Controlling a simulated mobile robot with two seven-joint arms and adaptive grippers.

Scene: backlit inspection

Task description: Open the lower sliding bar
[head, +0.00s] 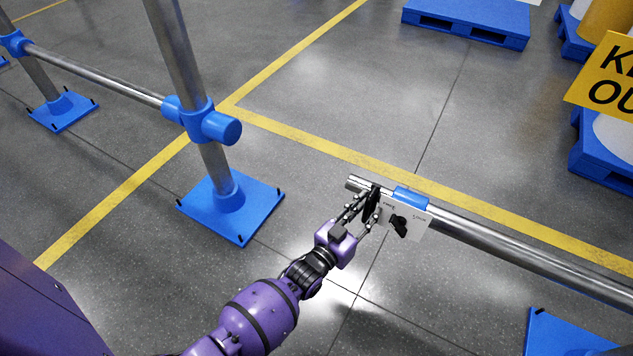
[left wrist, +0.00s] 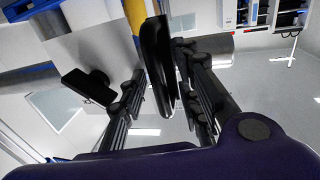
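The lower sliding bar (head: 500,245) is a grey metal pipe running from the right edge to a free end near the middle of the head view. A blue collar (head: 411,196) and a white plate (head: 418,222) with a black latch knob (head: 399,226) are on it. The bar's free end is apart from the blue socket (head: 221,127) on the post. My left gripper (head: 368,206) is at the bar's end, its fingers closed about a black handle (left wrist: 157,65). The left wrist view shows the handle between the fingers (left wrist: 162,78). My right gripper is out of view.
A post on a blue base plate (head: 235,210) stands left of the bar's end, with open floor between. A blue base plate (head: 560,335) is at lower right. A yellow sign (head: 610,78) and blue pallets (head: 470,22) stand farther back.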

